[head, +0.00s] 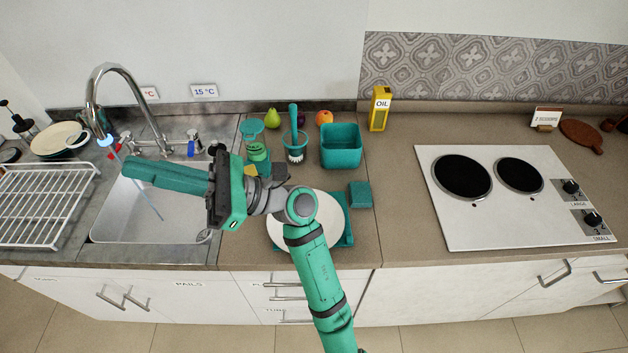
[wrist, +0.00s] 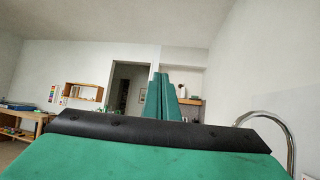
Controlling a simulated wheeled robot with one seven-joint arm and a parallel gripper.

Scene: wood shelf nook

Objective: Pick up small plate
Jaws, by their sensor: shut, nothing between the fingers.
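A white round plate (head: 281,232) lies on a teal tray (head: 348,236) on the counter right of the sink. My arm passes over it and hides part of it. I cannot tell for sure which one is the small plate. My gripper (head: 128,171) is shut and empty over the sink, pointing left, apart from both plates. In the wrist view its closed fingers (wrist: 165,90) point into the room; no plate shows there.
The tap (head: 108,70) and its running water are close to my fingertips. A wire dish rack (head: 45,205) stands left of the sink (head: 120,222). A hob (head: 500,220) is right.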

